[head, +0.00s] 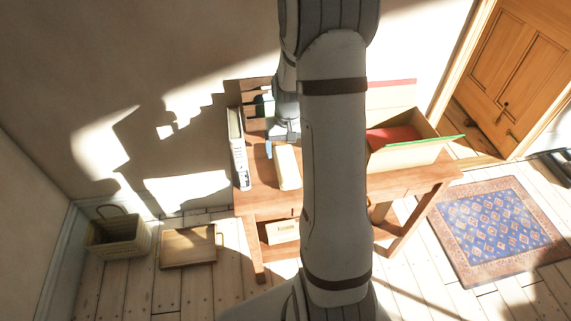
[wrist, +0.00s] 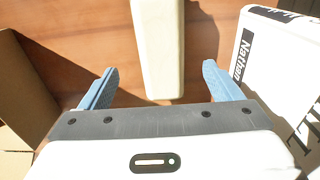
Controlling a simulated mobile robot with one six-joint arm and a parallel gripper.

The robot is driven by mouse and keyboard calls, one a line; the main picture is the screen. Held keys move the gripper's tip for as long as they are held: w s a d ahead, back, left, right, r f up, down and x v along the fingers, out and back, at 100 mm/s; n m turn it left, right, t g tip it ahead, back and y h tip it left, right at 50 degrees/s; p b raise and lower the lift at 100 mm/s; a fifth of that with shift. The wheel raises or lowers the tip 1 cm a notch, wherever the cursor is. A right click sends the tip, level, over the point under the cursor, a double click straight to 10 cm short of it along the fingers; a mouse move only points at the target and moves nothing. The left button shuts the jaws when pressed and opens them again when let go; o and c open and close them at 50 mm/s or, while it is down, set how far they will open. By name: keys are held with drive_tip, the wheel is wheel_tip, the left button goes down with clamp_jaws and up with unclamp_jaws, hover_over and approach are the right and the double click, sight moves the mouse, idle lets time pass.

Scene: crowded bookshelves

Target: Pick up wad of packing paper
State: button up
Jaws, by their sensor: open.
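I cannot clearly make out a crumpled wad of packing paper in either view. A long, smooth, cream-coloured block (head: 286,167) lies on the wooden table, just in front of my gripper (head: 283,146). In the wrist view the cream block (wrist: 158,45) shows between and beyond the blue fingertips, and its near end lies close to the gripper's palm. My gripper (wrist: 161,70) is open, with its fingers apart on either side of the block, and holds nothing. My arm hides the middle of the table in the head view.
A white book or binder (head: 238,150) stands at the table's left edge; it is at right in the wrist view (wrist: 280,70). An open cardboard box (head: 410,153) with red inside sits at right. A basket (head: 118,238) and wooden tray (head: 187,247) are on the floor.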

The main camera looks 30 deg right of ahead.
sight(287, 163)
drive_tip(key=f, duration=0.7)
drive_tip(key=shift+w+f, duration=0.25)
drive_tip(key=shift+f, duration=0.05)
drive_tip(key=shift+c, duration=0.5)
drive_tip(key=c, duration=0.9)
drive_tip(key=shift+c, duration=0.2)
